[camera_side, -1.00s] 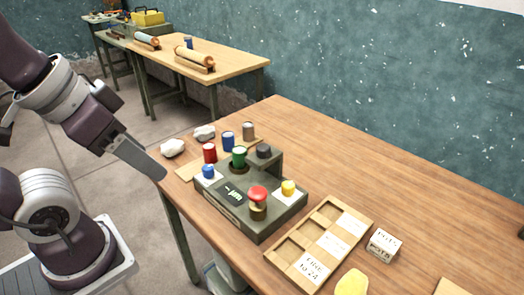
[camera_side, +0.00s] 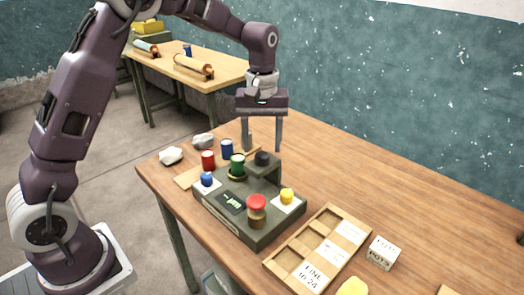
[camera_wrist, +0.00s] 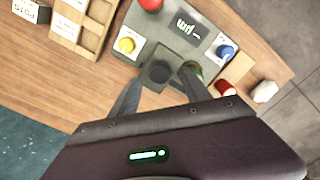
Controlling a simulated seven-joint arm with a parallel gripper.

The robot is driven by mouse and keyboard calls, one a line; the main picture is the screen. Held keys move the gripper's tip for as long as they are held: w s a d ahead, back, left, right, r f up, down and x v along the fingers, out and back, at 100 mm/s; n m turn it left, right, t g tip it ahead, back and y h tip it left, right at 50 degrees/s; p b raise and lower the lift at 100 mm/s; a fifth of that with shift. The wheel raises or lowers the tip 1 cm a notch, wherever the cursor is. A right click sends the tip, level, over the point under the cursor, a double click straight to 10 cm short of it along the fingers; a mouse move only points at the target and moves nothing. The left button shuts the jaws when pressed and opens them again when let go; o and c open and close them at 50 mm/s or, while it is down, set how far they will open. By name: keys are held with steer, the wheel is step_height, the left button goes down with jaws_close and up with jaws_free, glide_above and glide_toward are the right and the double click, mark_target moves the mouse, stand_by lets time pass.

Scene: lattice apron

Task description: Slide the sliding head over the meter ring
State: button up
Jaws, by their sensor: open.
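The grey-green meter box (camera_side: 270,232) stands on the table with a small display (camera_side: 231,202). A dark round knob (camera_side: 262,158) sits on its raised back part; it looks like the sliding head, though I cannot be sure. A green cylinder (camera_side: 238,164) stands in a dark ring beside it, probably the meter ring; the ring is mostly covered. My gripper (camera_side: 262,148) is open, pointing down above the knob. In the wrist view the dark knob (camera_wrist: 160,72) shows between the open fingertips, apparently untouched. The green cylinder is partly hidden behind one finger there.
A wooden tray (camera_side: 276,262) and a POTS block (camera_side: 383,252) lie right.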

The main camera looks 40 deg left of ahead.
mark_target(263, 171)
steer(key=shift+f, duration=1.5)
jaws_close()
steer(key=shift+r, duration=0.1)
